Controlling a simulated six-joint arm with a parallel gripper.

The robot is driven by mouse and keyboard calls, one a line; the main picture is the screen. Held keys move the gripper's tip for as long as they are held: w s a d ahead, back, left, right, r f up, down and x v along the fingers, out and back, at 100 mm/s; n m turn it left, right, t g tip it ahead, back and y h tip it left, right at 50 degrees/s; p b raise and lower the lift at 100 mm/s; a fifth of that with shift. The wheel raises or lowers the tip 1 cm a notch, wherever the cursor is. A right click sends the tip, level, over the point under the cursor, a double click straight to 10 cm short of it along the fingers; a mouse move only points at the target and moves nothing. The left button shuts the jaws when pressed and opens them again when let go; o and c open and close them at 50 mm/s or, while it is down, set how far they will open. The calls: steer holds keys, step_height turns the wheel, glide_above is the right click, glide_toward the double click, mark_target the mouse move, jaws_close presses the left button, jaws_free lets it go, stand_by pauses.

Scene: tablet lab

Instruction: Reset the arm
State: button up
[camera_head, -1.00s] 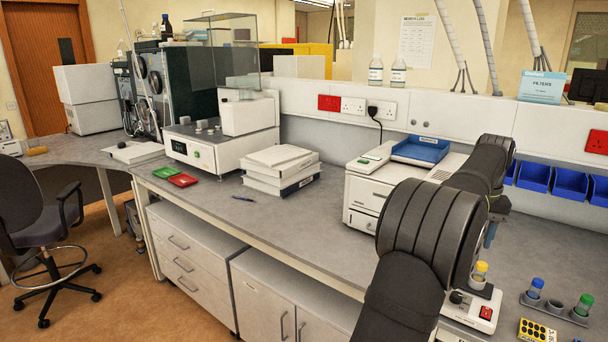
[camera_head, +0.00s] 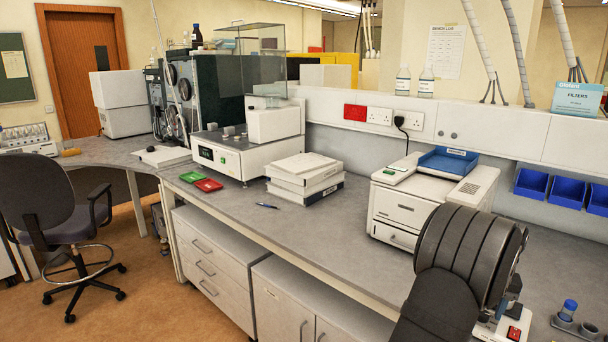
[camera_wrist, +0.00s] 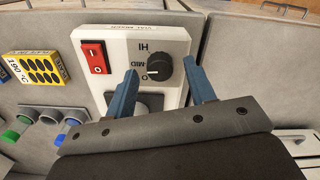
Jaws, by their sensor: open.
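My gripper (camera_wrist: 162,71) is open, with its two blue fingers apart and nothing visible between them. In the wrist view it is over a white mixer box (camera_wrist: 118,45) with a red switch (camera_wrist: 95,56) and a black knob (camera_wrist: 159,67). The knob's white mark points to MID. A dark socket on the box is partly covered by my left finger.
A rack (camera_wrist: 40,113) with a green-capped and a blue-capped vial stands beside the mixer, near a yellow block (camera_wrist: 35,68). In the head view are a white machine (camera_head: 400,215), stacked white boxes (camera_head: 303,178), red (camera_head: 208,185) and green trays, and blue bins (camera_head: 567,184).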

steer(key=shift+f, duration=0.4)
steer(key=shift+r, duration=0.1)
step_height(320, 180, up, 18)
step_height(320, 180, down, 18)
steer(key=shift+r, duration=0.2)
steer(key=shift+f, duration=0.35)
steer(key=n, duration=0.5)
steer(key=shift+r, duration=0.1)
steer(key=n, duration=0.4)
steer(key=shift+n, duration=0.4)
step_height(320, 180, up, 7)
steer(key=shift+f, duration=0.2)
